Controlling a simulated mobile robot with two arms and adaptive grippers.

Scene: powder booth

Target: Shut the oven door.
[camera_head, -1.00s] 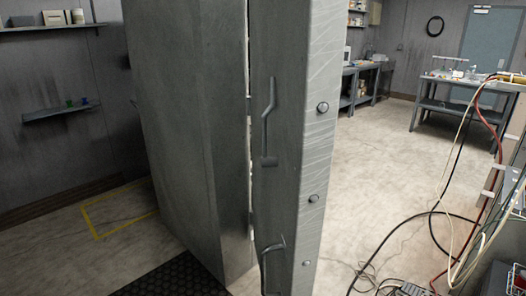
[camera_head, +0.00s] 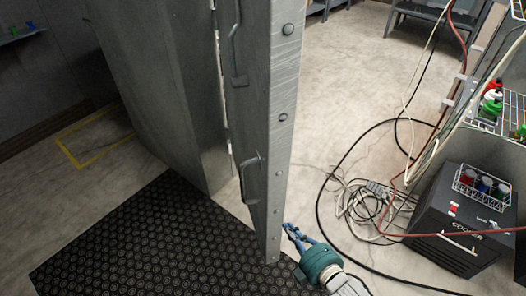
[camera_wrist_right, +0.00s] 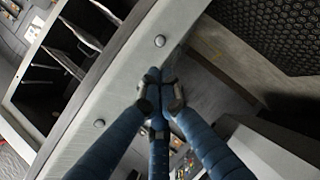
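The oven door (camera_head: 280,130) is a tall grey metal panel standing open, its bolted edge toward me. Two bar handles show on its left face, the lower one (camera_head: 250,175) near the bottom. The grey oven body (camera_head: 160,95) stands behind and left of it, with a narrow bright gap between them in the picture. My right gripper (camera_head: 290,231), with blue fingers, is low, just right of the door's bottom edge. In the wrist view its fingertips (camera_wrist_right: 160,92) are drawn together, empty, in front of the bolted door edge (camera_wrist_right: 125,85); contact is unclear. My left gripper is out of view.
A black studded mat (camera_head: 150,235) lies on the floor in front. Open floor (camera_head: 340,90) lies behind the door on the right.

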